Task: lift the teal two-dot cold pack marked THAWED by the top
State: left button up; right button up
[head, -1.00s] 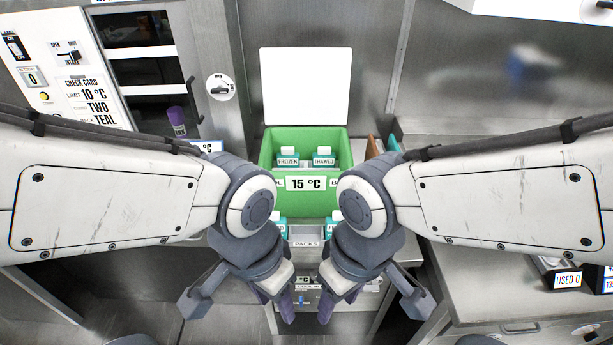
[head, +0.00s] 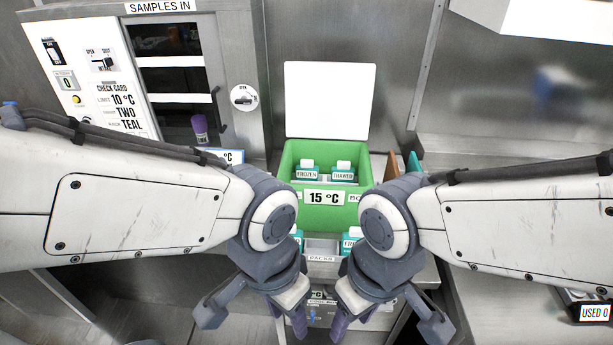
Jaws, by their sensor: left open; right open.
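The teal cold pack marked THAWED (head: 343,174) stands in the right half of the green box (head: 284,170) in the head view, its pale top upward. Its dots are too small to tell. A teal pack marked FROZEN (head: 307,174) stands to its left, with a gap between them. My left gripper (head: 290,316) and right gripper (head: 350,316) hang low in front of the box, below it in the picture. Both are open, apart from the packs, with nothing seen between their fingers.
The box is labelled 15 °C (head: 324,197) and its white lid (head: 330,100) stands open behind. A tray labelled PACKS (head: 321,258) holds more teal packs, partly hidden by my wrists. A check card (head: 118,108) on the left cabinet reads limit 10 °C, TWO, TEAL.

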aim_at(343, 172)
jog(key=u, duration=0.1)
jog(key=k, duration=0.4)
jog(key=z, duration=0.4)
jog(key=i, duration=1.4)
jog(key=u, duration=0.7)
